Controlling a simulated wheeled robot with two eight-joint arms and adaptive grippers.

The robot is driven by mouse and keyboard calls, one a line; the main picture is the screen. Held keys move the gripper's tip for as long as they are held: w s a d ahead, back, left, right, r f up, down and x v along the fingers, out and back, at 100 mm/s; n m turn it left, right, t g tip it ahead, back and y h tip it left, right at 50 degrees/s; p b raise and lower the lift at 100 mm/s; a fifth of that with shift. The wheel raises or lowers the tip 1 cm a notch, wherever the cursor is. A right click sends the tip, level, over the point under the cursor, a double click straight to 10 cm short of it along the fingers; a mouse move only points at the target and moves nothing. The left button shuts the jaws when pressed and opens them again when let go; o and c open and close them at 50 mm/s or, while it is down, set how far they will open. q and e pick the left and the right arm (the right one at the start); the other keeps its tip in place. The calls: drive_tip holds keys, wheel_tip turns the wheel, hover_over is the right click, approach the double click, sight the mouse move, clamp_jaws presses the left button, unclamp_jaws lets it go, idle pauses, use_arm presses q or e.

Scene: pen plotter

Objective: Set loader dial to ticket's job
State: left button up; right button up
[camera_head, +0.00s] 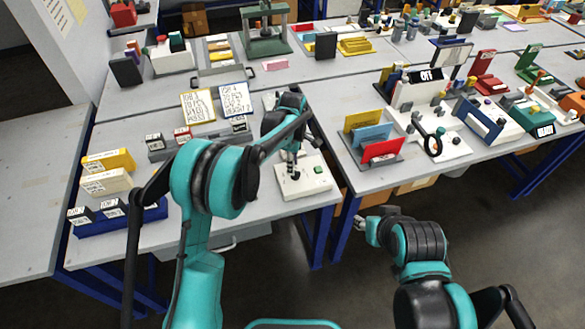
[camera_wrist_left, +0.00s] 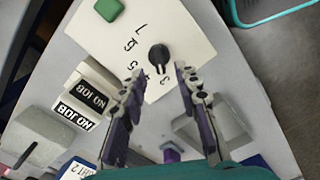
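The loader dial (camera_wrist_left: 159,56) is a black knob on a white panel (camera_wrist_left: 185,30), with printed numbers such as 7, 6, 5 and 3 around it. A green button (camera_wrist_left: 109,9) is on the same panel. In the head view the panel (camera_head: 290,189) lies at the table's front right corner. My left gripper (camera_wrist_left: 160,78) is open, its fingers spread on either side of the line to the dial, with the dial just beyond the tips. In the head view my left gripper (camera_head: 292,172) points down over the panel and hides the dial. My right gripper (camera_head: 364,228) is away from the tables.
Two handwritten cards, one yellow-framed (camera_head: 198,106) and one blue-framed (camera_head: 235,99), stand behind; their text is too small to read surely. Small blocks labelled NO JOB (camera_wrist_left: 75,115) sit near the panel. A rack of coloured plates (camera_head: 374,135) stands on the right table.

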use_arm(q)
wheel_tip(320, 180, up, 9)
idle(0.3)
drive_tip(key=shift+r, duration=0.15)
drive_tip(key=s+a+r+m+t, duration=0.3)
drive_tip(key=s+a+r+m, duration=0.55)
drive_tip(key=s, duration=0.45)
drive_tip(key=s+a+f+m+t, duration=0.2)
drive_tip(key=s+a+m, duration=0.1)
drive_tip(key=s, duration=0.5)
drive_tip(key=s+a+f+m+t, duration=0.2)
drive_tip(key=s+a+m, duration=0.2)
drive_tip(key=s, duration=0.3)
drive_tip(key=shift+s+a, duration=0.4)
drive_tip(key=shift+a, duration=0.15)
